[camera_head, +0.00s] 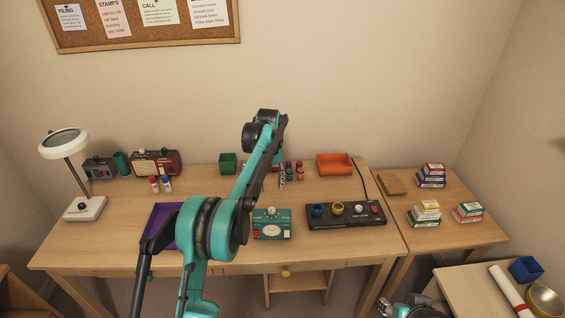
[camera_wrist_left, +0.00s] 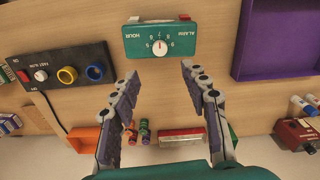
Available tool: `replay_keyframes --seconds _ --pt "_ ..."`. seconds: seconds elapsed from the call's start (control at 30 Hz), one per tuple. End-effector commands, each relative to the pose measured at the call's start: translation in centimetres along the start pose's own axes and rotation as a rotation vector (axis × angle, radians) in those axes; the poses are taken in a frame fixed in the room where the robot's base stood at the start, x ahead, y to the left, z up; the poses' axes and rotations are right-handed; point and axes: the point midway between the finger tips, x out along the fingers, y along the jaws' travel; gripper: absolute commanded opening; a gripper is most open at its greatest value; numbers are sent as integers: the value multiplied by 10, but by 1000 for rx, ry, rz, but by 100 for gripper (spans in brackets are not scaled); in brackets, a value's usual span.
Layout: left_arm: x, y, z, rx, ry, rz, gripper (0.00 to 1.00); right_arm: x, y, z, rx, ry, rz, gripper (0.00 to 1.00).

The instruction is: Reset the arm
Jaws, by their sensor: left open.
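My left arm (camera_head: 212,228) rises from the bottom of the head view and bends over the desk. My left gripper (camera_head: 282,180) hangs down above the desk, partly hidden by its own arm. In the left wrist view the left gripper (camera_wrist_left: 160,70) is open with nothing between its fingers. The green alarm timer (camera_head: 272,224) stands on the desk in front of it and shows beyond the fingertips in the wrist view (camera_wrist_left: 160,42). Part of my right arm (camera_head: 408,306) shows at the bottom edge of the head view; its jaws cannot be made out.
A black panel (camera_head: 345,214) with knobs lies right of the timer. A purple tray (camera_head: 163,222) is partly behind my left arm. An orange bin (camera_head: 335,164), a green bin (camera_head: 228,163) and small bottles stand at the back. A white lamp (camera_head: 85,207) stands at left. Boxes are stacked on the right table (camera_head: 455,238).

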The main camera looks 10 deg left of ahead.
Motion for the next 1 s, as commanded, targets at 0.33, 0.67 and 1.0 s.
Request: replay_keyframes --seconds 0.33,0.67,1.0 --pt "-44 -8 33 46 69 24 46 0 0 0 0 0 0 40" --pt "-105 -40 142 166 255 74 46 0 0 0 0 0 0 40" --pt "-92 -84 270 286 451 108 46 1 0 0 0 0 0 40"
